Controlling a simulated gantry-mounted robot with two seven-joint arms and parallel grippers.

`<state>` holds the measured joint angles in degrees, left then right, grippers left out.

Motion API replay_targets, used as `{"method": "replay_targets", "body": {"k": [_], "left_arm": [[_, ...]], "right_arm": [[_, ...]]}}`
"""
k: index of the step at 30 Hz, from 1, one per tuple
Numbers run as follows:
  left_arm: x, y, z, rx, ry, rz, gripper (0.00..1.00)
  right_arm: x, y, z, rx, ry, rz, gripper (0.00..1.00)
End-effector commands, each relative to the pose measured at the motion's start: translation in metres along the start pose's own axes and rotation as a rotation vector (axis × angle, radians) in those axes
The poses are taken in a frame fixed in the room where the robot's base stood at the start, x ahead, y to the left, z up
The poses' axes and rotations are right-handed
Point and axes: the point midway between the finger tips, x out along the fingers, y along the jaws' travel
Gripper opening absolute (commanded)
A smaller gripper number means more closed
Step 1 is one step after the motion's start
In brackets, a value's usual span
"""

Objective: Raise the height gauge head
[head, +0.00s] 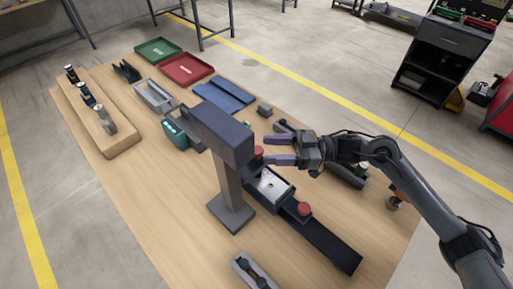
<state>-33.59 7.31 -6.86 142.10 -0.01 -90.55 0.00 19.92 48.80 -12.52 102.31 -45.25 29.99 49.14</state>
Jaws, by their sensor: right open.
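A dark grey stand, which looks like the height gauge, stands on the wooden table: a column (230,183) on a square base (232,213). Its blocky head (217,133) sits at the top of the column. A red knob (258,152) shows at the right end of the head. My right gripper (265,150) comes in from the right with its purple fingers apart, one above the other in the picture. The fingertips are close to the red knob; I cannot tell whether they touch it. My left gripper is not in view.
Below the fingers lies a dark fixture with a pale plate (269,186) and a long dark rail with a second red knob (303,208). Red (186,69) and green (158,50) trays, a blue mat (224,94) and a wooden rack (97,115) stand farther back. The table's front left is clear.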

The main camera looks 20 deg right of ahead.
Motion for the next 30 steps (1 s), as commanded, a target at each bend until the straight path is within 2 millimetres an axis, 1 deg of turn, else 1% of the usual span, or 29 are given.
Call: {"method": "replay_targets", "body": {"k": [1,3,9,15,22,23,30], "left_arm": [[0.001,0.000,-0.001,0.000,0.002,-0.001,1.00],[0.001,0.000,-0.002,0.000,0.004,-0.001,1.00],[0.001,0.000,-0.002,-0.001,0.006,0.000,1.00],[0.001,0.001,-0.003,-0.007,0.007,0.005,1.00],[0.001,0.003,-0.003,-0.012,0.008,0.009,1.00],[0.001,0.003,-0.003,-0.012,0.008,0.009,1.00],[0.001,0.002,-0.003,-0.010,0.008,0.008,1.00]], "right_arm": [[0.009,0.000,-0.001,-0.001,0.004,-0.002,0.56],[0.019,0.000,-0.001,-0.001,0.003,-0.002,0.56],[0.038,0.000,0.000,0.000,0.001,0.000,0.56],[0.046,0.000,0.000,0.000,0.000,0.000,0.56],[0.046,0.000,0.000,0.000,0.000,0.000,0.56],[0.046,0.000,0.000,0.000,0.000,0.000,0.53],[0.046,0.000,0.000,0.000,0.000,0.000,0.16]]}}
